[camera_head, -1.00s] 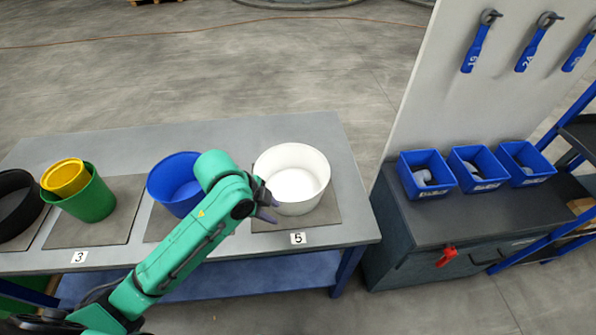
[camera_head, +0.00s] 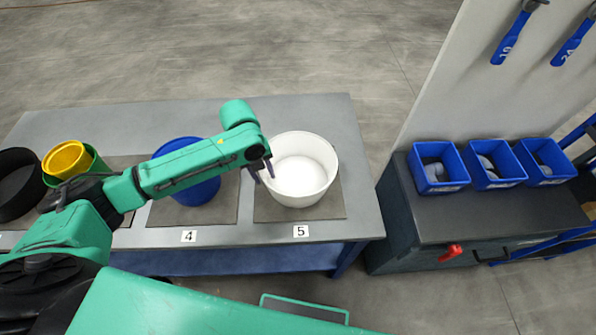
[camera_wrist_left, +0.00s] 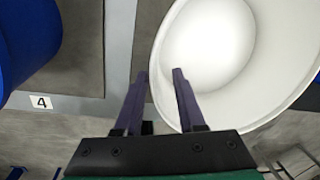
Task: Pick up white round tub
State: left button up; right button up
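The white round tub (camera_head: 302,180) stands upright on the square grey mat (camera_head: 330,209) marked 5, at the right end of the table. It also shows large in the left wrist view (camera_wrist_left: 212,45), open side up with a pale inside. My left gripper (camera_head: 261,172) is at the tub's left rim. In the left wrist view its two dark fingers (camera_wrist_left: 160,76) are apart, one outside the rim and the other over the inside. I cannot tell whether they touch the wall. My right gripper is in neither view.
A blue tub (camera_head: 193,190) stands left of the white tub, partly behind my left arm. Yellow (camera_head: 66,160), green (camera_head: 98,168) and black (camera_head: 20,185) containers stand farther left. A cabinet (camera_head: 500,215) with blue bins (camera_head: 438,168) stands to the right.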

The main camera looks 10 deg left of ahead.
pick_arm(q)
jog(key=shift+d+f, duration=0.15)
jog(key=shift+f, duration=1.7)
grip_shut()
